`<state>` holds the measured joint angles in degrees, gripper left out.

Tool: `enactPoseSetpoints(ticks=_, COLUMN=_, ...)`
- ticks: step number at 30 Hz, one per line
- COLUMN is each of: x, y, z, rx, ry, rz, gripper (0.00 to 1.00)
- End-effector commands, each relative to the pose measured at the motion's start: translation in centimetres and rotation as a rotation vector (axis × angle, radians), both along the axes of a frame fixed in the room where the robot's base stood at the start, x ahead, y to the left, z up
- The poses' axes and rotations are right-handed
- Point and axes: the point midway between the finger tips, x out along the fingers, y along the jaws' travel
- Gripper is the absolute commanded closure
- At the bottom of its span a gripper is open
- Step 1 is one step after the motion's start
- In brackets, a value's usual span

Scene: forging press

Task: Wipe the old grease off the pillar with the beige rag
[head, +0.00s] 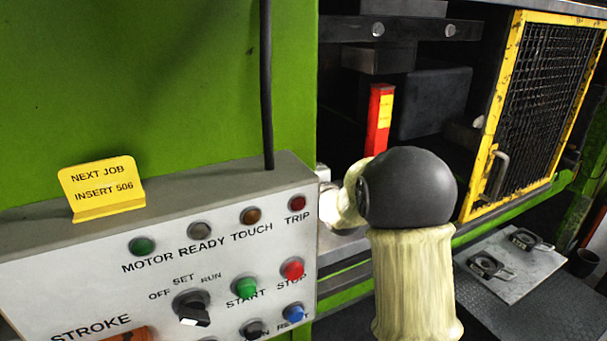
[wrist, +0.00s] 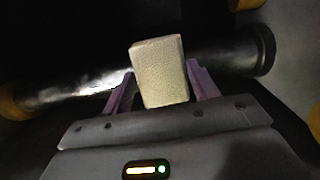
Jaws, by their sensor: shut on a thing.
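In the wrist view my gripper (wrist: 160,70) is shut on the beige rag (wrist: 161,88), which shows as a folded, block-shaped pad between the two purple fingers. Behind it the pillar (wrist: 232,57), a round shiny steel bar, runs across the picture, tilted up to the right. The rag overlaps the middle of the pillar; I cannot tell whether they touch. The pillar has a bright streak on its left part and darker areas, but I cannot tell grease from shadow. In the head view my arm hides the gripper, rag and pillar.
In the head view a control panel (head: 99,271) with buttons and a yellow sign (head: 102,188) stands at left. A red post (head: 379,119) stands inside the press opening. A yellow-framed mesh guard (head: 538,110) is at right. A light plate (head: 511,264) with small metal parts lies lower right.

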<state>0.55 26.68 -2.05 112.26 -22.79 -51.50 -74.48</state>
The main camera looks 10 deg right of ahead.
Motion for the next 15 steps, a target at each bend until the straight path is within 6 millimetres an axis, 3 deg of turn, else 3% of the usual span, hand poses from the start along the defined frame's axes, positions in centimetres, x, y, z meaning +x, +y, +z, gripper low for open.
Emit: enactPoseSetpoints(ticks=15, x=0.2, y=0.2, z=2.3, rx=0.001, ry=-0.003, rz=0.001, gripper=0.59)
